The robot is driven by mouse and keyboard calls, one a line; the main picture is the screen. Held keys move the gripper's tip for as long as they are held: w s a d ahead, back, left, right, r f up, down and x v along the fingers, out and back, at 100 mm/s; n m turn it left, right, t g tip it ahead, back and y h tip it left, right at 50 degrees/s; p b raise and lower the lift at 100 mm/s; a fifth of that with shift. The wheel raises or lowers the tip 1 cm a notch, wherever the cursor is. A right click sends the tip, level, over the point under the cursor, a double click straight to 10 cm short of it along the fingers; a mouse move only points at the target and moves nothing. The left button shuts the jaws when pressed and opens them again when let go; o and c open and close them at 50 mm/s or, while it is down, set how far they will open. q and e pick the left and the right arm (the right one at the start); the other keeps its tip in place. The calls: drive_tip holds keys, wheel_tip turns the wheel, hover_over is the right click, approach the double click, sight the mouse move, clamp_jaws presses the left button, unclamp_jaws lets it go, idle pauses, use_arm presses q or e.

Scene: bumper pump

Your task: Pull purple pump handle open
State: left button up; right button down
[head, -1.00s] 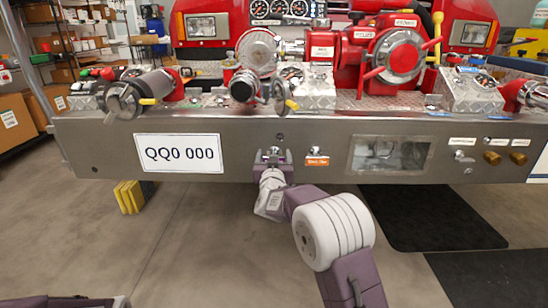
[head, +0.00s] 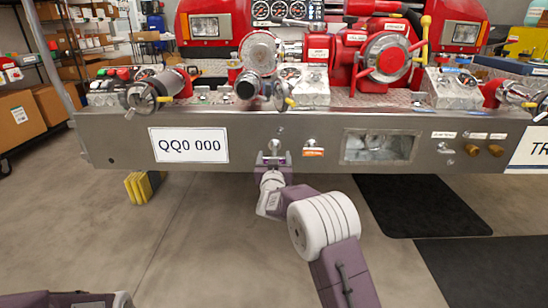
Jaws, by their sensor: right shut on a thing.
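My right gripper (head: 274,159) is at the lower front of the steel bumper, just right of the number plate. It is shut on a small pull handle (head: 275,146), which is mostly hidden by the fingers. A purple label on this handle cannot be told apart from my purple gripper. A similar metal knob with an orange label (head: 313,152) is just to the right and is not touched. How far the held handle stands out from the bumper is hard to tell. My left gripper is not in view; only a piece of my left arm shows at the bottom left.
The bumper (head: 120,150) spans the view, with a recessed window (head: 380,147) and brass knobs (head: 495,150) to the right. Hose fittings and red valves stand on top. A yellow block (head: 137,187) is on the floor under the bumper. Black mats (head: 420,205) lie at right; nearer floor is clear.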

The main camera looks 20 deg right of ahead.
drive_tip(key=shift+c, duration=2.4)
unclamp_jaws()
drive_tip(key=shift+f, duration=0.2)
drive_tip(key=o, duration=0.4)
drive_tip(key=shift+s+r, duration=0.1)
drive_tip(key=shift+r, duration=0.05)
drive_tip(key=shift+c, duration=0.2)
drive_tip(key=b+v, duration=0.1)
drive_tip(key=v, duration=0.8)
drive_tip(key=shift+b, duration=0.35)
drive_tip(key=shift+r, duration=0.15)
